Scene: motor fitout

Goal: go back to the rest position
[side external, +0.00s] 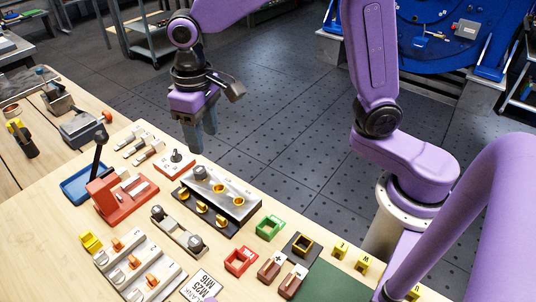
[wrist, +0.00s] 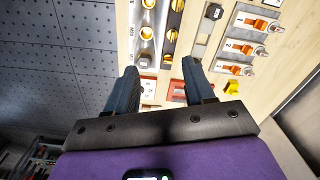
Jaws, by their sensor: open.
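My gripper (side external: 201,143) hangs in the air over the far edge of the wooden bench (side external: 55,228), pointing down. Its two dark fingers are apart with nothing between them. In the wrist view my gripper (wrist: 159,68) also shows open and empty, with bench parts visible past the fingertips. Below and right of it in the side view is a steel block (side external: 237,205) with brass-lined holes and a grey knob-like part (side external: 200,173) at one end. A small red-and-white plate (side external: 176,163) with a dark upright knob lies just below and left of the fingers.
A red fixture (side external: 124,203) with a black lever stands beside a blue tray (side external: 73,187). A green square ring (side external: 270,227), a red square ring (side external: 240,261) and a switch panel (side external: 137,267) lie nearer the front. The floor (side external: 290,120) beyond the bench is open.

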